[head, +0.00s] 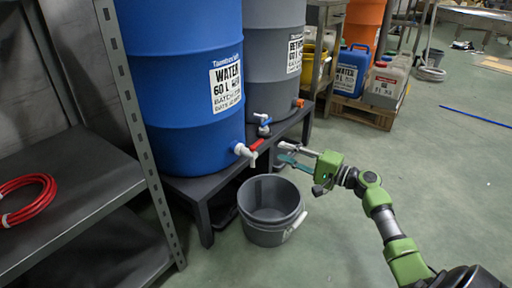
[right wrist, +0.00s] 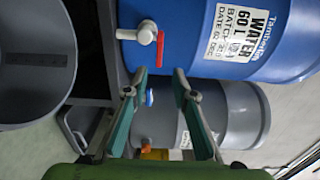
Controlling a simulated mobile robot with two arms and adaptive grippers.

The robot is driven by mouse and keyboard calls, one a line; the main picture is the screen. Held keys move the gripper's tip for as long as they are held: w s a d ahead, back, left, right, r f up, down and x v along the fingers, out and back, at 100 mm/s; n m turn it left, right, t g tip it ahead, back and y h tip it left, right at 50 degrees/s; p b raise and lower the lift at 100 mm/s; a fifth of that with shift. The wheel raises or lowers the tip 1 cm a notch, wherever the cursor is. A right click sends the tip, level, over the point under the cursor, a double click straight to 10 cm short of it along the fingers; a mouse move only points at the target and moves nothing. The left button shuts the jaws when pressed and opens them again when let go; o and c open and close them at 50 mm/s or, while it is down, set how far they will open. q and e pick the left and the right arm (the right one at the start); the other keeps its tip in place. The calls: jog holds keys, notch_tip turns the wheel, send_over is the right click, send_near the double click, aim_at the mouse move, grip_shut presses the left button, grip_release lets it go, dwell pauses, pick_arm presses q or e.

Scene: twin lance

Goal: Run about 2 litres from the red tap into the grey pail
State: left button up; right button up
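The red tap (head: 256,145) has a white body and a red lever, and sits low on the blue water barrel (head: 190,95). It also shows in the right wrist view (right wrist: 160,50), ahead of the fingertips. The grey pail (head: 265,236) stands upright on the floor below and slightly right of the tap; I see no water in it. The pail's rim side also shows at left in the right wrist view (right wrist: 30,100). My right gripper (head: 283,153) is open and empty, just right of the tap, its fingers apart from the lever. My left gripper is not in view.
The barrels stand on a dark low bench (head: 210,187). A grey barrel (head: 270,60) with a blue-handled tap (head: 264,125) is beside the blue one. A metal shelf (head: 80,195) with a red hose (head: 30,200) is at left.

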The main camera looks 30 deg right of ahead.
aim_at(259, 141)
jog(key=shift+b+x, duration=2.2)
jog(key=shift+x, duration=3.15)
jog(key=shift+f, duration=0.1)
jog(key=shift+c, duration=0.4)
grip_shut()
